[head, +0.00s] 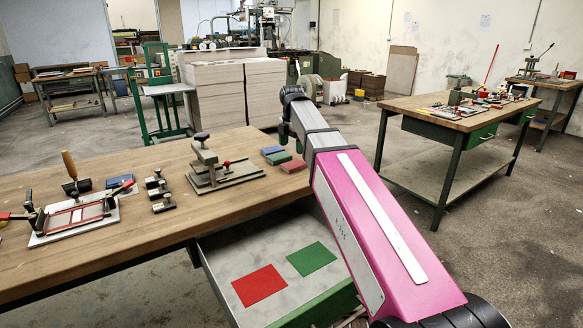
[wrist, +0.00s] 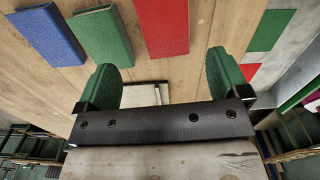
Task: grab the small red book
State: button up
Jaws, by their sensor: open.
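The small red book (head: 294,166) lies flat on the wooden table, near its right edge in the head view. In the wrist view the red book (wrist: 178,25) is at the top, beyond my fingertips and right of the middle between them; its top end is cut off. My gripper (wrist: 160,82) is open, its two green finger pads apart with no book between them. In the head view my arm's end is just above and beside the books; the fingers are not clearly seen there.
A green book (wrist: 102,38) and a blue book (wrist: 48,35) lie beside the red one. A metal fixture (head: 222,172) stands left of the books on the table (head: 130,235). Below the table edge, a grey surface bears a red square (head: 260,285) and a green square (head: 312,259).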

aim_at(294, 164)
jog(key=shift+s+d+f, duration=0.1)
jog(key=shift+d+f, duration=0.1)
jog(key=shift+f, duration=1.65)
jog(key=shift+s+d+f, duration=0.1)
jog(key=shift+d+f, duration=0.05)
jog(key=shift+f, duration=1.65)
jog(key=c, duration=1)
